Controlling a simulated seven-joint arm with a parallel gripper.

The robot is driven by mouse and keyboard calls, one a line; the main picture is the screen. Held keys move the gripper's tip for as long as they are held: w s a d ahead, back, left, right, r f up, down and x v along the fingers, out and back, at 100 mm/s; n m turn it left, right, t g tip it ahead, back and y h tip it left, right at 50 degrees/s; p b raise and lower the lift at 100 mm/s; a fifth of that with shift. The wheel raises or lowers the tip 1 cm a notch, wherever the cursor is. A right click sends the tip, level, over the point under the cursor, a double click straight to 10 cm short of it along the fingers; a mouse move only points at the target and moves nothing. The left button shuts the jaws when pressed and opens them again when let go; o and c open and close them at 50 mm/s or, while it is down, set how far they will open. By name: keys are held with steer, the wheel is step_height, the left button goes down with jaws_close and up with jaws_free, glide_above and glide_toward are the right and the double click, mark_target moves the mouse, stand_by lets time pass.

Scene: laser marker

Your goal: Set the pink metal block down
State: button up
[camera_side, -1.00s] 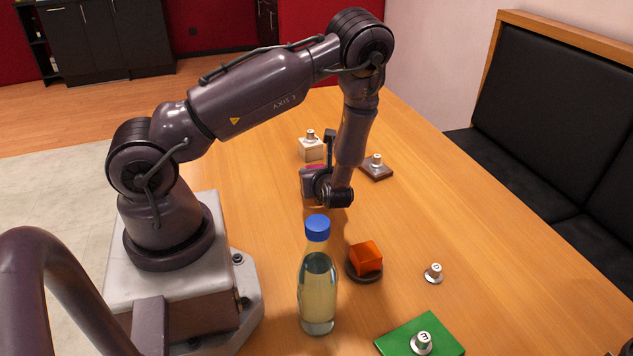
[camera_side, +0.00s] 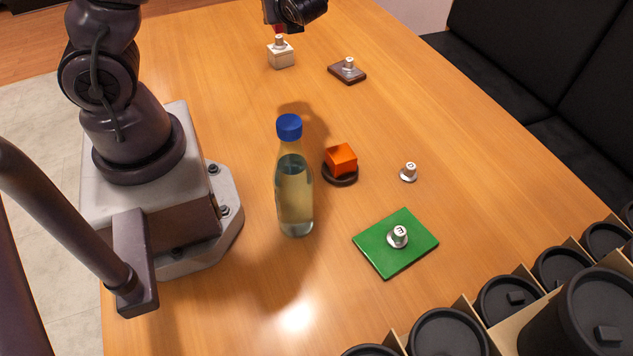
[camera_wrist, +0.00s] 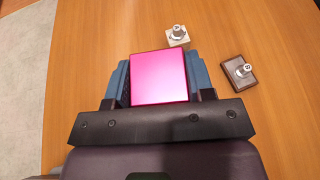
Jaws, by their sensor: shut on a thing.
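The pink metal block (camera_wrist: 158,78) sits between the two fingers of my gripper (camera_wrist: 159,72) in the wrist view, its flat top facing the camera. In the side view my gripper (camera_side: 293,10) is at the top edge, mostly cut off. Only a small pink-red bit of the block (camera_side: 278,29) shows below it, close to the small knob on the white block. How high the block hangs above the table cannot be told.
A white block (camera_side: 281,56) and a brown slab (camera_side: 346,73) each carry a metal knob. An orange cube (camera_side: 341,158) rests on a dark round base. A bottle (camera_side: 294,190), a lone knob (camera_side: 409,172), a green plate (camera_side: 385,262) with a knob, and black-lidded cups (camera_side: 448,335) stand nearer.

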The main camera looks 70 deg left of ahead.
step_height(320, 180, up, 17)
steer(key=s+d+f+n+g+h, duration=0.2)
steer(key=d+f+n+g+h, duration=0.15)
steer(key=d+n+g, duration=0.35)
steer(key=s+d+f+n+g+h, duration=0.2)
steer(key=d+f+n+g+h, duration=0.15)
steer(key=d, duration=0.55)
steer(key=s+d+f+n+g+h, duration=0.2)
steer(key=d+n+g+h, duration=0.2)
steer(key=d+n, duration=0.3)
steer(key=s+d+r+n+t+h, duration=0.1)
steer(key=s+d+r+n+h, duration=0.2)
steer(key=d, duration=0.5)
steer(key=s+d+r+n+t+h, duration=0.1)
steer(key=d+r+n+t+h, duration=0.15)
steer(key=d+n+h, duration=0.35)
steer(key=s+d+r+n+t+h, duration=0.1)
steer(key=s+d+r+h, duration=0.15)
steer(key=d, duration=0.65)
steer(key=shift+g+h, duration=0.25)
steer(key=shift+g, duration=0.05)
steer(key=f, duration=3.5)
steer(key=shift+w, duration=0.25)
steer(key=o, duration=0.7)
steer(key=shift+f, duration=0.2)
steer(key=o, duration=0.4)
